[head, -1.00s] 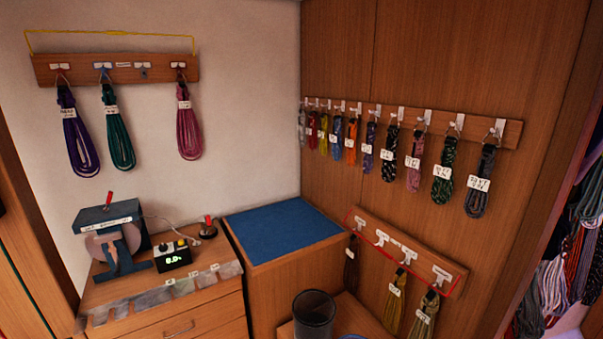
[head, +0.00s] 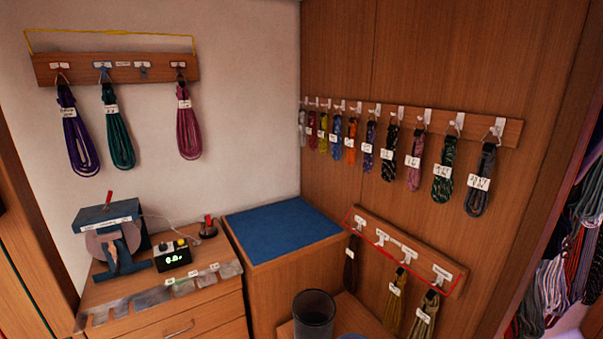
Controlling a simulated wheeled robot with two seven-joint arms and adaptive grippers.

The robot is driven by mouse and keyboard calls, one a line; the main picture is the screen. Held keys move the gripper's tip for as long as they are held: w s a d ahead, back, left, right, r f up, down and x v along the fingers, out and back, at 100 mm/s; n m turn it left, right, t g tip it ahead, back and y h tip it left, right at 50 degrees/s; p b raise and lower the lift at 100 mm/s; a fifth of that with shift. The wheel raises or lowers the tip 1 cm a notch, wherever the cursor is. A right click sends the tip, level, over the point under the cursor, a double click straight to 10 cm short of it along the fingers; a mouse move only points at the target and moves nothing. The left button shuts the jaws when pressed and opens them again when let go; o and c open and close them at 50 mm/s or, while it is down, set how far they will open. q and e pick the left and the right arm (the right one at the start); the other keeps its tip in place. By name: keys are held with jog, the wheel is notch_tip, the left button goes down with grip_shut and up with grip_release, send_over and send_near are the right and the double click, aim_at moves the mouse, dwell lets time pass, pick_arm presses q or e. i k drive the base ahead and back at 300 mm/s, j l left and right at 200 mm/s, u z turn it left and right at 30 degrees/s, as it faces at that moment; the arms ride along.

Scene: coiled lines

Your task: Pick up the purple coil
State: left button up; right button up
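The purple coil (head: 80,145) hangs from the leftmost hook of the upper wooden rack (head: 40,69) on the pale wall, at the upper left of the head view. It is a long dark purple loop with a white label near its top. A green coil (head: 118,140) hangs just right of it, and a pink coil (head: 188,135) hangs farther right on the same rack. Neither of my grippers shows in the head view.
Below the coils, a wooden drawer unit (head: 210,310) holds a blue winding machine (head: 108,222) and a small box with a green display (head: 172,256). A blue-topped cabinet (head: 282,232) stands in the corner. Many small coils hang from a long rack (head: 512,133) on the right. A dark bin (head: 314,312) stands in front.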

aim_at(70, 116)
jog(key=i+j+u, duration=0.7)
jog(key=i+u, duration=0.2)
jog(key=u, duration=0.15)
jog(key=i+j, duration=0.05)
